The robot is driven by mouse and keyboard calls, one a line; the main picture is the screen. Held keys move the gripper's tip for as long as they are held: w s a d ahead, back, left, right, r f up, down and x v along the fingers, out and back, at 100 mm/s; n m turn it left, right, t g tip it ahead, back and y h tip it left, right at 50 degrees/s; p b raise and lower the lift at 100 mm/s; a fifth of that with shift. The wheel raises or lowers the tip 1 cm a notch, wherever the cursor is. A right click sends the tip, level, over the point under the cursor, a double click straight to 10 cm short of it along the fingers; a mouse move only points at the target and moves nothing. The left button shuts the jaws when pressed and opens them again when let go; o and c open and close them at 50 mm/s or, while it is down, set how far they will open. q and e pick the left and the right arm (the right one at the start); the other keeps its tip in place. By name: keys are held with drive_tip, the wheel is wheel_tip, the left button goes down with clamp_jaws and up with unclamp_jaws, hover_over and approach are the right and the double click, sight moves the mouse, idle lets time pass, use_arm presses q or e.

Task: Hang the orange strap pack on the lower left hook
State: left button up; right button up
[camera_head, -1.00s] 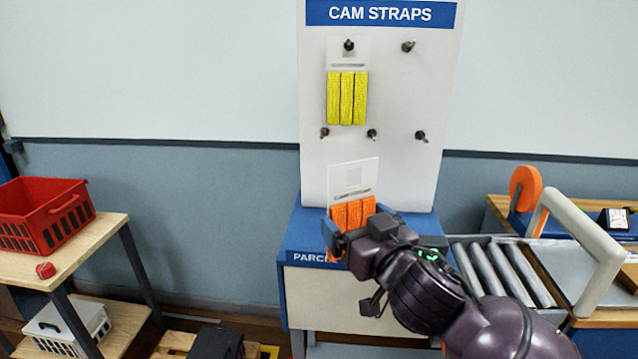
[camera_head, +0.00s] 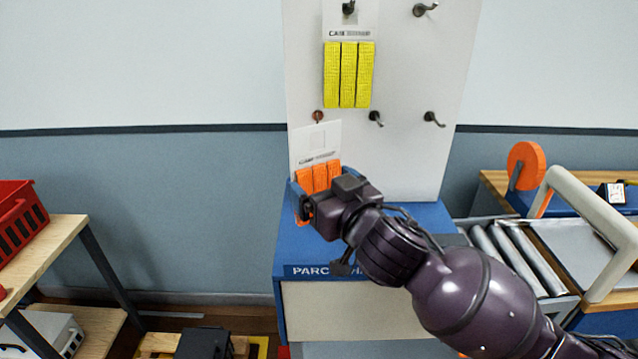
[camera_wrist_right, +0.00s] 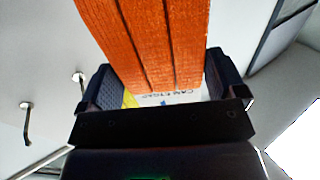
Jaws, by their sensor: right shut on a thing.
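The orange strap pack (camera_head: 318,178) has a white header card (camera_head: 316,143) above several orange straps. My right gripper (camera_head: 324,192) is shut on it and holds it slightly tilted in front of the board. The lower left hook (camera_head: 318,116) shows right at the card's top edge; I cannot tell whether it touches the card or passes through it. In the right wrist view the orange straps (camera_wrist_right: 150,45) lie between the two fingers (camera_wrist_right: 160,90). My left gripper is not in view.
A yellow strap pack (camera_head: 348,75) hangs on the upper left hook (camera_head: 348,7). Other bare hooks are the lower middle (camera_head: 376,118), lower right (camera_head: 433,118) and upper right (camera_head: 424,9). A blue-topped stand (camera_head: 300,245) is below. A red crate (camera_head: 18,220) sits at left.

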drive_tip(key=shift+w+d, duration=0.1)
drive_tip(key=shift+w, duration=0.2)
drive_tip(key=shift+w+f+b, duration=0.2)
drive_tip(key=shift+w+b, duration=0.75)
drive_tip(key=shift+w, duration=0.75)
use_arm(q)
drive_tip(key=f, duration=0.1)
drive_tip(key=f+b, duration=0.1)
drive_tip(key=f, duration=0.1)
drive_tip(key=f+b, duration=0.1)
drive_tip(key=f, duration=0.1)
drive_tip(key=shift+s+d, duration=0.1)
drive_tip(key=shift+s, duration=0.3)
use_arm(e)
drive_tip(key=w, duration=0.2)
drive_tip(key=w+f, duration=0.1)
drive_tip(key=w, duration=0.2)
drive_tip(key=shift+w, duration=0.25)
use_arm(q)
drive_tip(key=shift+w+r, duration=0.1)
use_arm(e)
drive_tip(key=shift+f, duration=0.1)
drive_tip(key=o, duration=0.6)
drive_tip(key=shift+o, duration=0.2)
